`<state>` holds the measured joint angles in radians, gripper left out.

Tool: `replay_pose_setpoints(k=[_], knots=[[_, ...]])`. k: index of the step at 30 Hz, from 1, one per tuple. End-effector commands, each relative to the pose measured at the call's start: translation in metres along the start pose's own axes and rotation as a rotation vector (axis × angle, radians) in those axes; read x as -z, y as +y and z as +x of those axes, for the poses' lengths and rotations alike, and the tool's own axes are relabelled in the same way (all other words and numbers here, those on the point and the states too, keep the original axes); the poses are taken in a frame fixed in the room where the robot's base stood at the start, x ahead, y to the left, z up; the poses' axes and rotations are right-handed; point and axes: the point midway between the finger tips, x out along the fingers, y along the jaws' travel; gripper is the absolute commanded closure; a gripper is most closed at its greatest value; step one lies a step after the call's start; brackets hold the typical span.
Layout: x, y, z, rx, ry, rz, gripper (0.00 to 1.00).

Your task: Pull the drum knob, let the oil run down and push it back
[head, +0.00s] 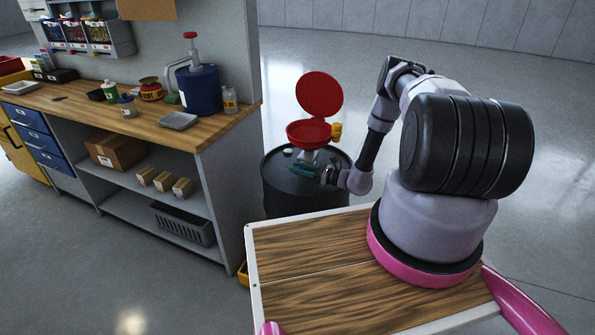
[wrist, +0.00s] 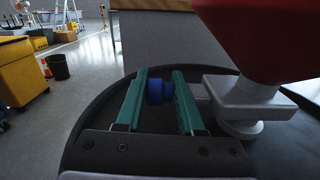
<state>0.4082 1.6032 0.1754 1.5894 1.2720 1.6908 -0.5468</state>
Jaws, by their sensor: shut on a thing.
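The black drum (head: 275,195) stands right of the workbench. A red funnel (head: 309,132) with its round lid (head: 319,95) raised sits on top of it. In the wrist view, a pale valve body (wrist: 240,100) joins the red funnel (wrist: 265,35) to the drum top. A blue knob (wrist: 157,90) sits to the left of this valve. My gripper (head: 305,170) reaches in low over the drum top. Its teal fingers (wrist: 159,76) are shut on the blue knob, one on each side. Any oil in the funnel is hidden.
The workbench (head: 150,135) on the left carries a blue can (head: 199,90), bottles and trays. A yellow part (head: 336,130) is on the funnel's right side. In the wrist view, a yellow cabinet (wrist: 20,70) and a black bin (wrist: 59,66) stand far left. The floor behind the drum is clear.

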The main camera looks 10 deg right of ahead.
Motion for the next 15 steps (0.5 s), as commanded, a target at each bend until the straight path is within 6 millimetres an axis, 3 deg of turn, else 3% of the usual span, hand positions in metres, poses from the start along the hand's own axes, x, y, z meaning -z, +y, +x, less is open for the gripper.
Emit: replay_pose_setpoints(k=[2,3,4,15], knots=[[0.0026,0.0007,-0.0016,0.0,0.006,0.001,1.0],[0.0025,0.0004,-0.0017,0.0,0.006,0.0,0.48],[0.0023,0.0003,-0.0017,0.001,0.005,0.0,0.44],[0.0004,-0.0015,-0.0056,0.004,0.002,-0.001,0.44]])
